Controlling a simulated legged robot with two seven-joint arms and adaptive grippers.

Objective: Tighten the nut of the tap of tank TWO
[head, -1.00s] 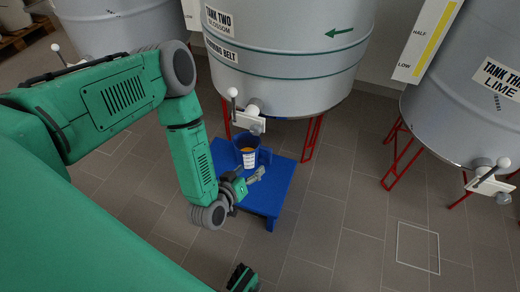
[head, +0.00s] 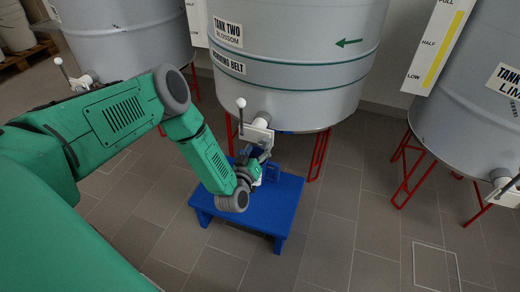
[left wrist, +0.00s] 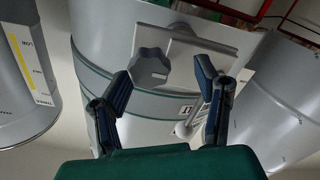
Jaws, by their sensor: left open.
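Tank TWO (head: 290,85) is a large grey drum with a green arrow. Its tap (head: 257,134) sticks out low at the front, with a white plate and an upright lever with a ball end (head: 241,103). In the left wrist view the grey lobed nut (left wrist: 150,68) shows on the plate (left wrist: 190,50), and the lever (left wrist: 188,127) hangs below. My left gripper (head: 264,153) is at the tap. Its open fingers (left wrist: 163,76) stand either side of the nut, which looks nearer the left finger; contact is unclear. My right gripper is out of view.
A low blue stool (head: 272,212) stands below the tap; the cup on it is mostly hidden by my gripper. Red legs (head: 318,155) carry the tank. Tank THREE (head: 470,110) stands right, another tank (head: 125,45) left. The floor in front is clear.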

